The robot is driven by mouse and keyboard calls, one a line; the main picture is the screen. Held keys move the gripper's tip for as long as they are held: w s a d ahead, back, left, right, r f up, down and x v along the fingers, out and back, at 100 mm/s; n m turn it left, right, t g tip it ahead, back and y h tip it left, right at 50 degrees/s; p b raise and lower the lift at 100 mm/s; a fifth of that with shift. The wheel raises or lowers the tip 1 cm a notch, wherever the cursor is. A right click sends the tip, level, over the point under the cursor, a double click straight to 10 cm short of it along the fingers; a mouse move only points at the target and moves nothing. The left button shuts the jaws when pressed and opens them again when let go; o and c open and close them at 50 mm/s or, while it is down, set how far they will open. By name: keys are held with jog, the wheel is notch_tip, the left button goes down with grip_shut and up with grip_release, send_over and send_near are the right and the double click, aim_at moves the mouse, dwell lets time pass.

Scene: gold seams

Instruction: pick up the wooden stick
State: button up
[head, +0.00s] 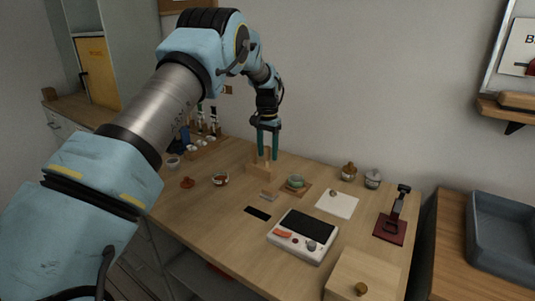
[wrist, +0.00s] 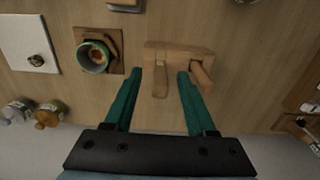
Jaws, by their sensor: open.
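A light wooden stand (head: 262,167) is at the back of the table, and it also shows in the wrist view (wrist: 178,52). Two wooden pieces rise from it in the wrist view: a paler stick-like one (wrist: 160,84) between the fingers and a browner one (wrist: 203,77) by the right finger. I cannot tell for certain which is the wooden stick. My gripper (head: 267,154) points down over the stand with its teal fingers apart. In the wrist view the open fingers (wrist: 160,73) are on either side of the paler piece, with visible gaps.
A green-rimmed bowl (head: 296,182) on a wooden coaster is close to the stand's right. Two lidded jars (head: 349,172) and a white sheet (head: 337,204) are farther right. A white device with a dark screen (head: 305,235) is in front. A rack of small bottles (head: 207,144) is at the left.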

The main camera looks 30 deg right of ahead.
jog(key=shift+f, duration=0.9)
grip_shut()
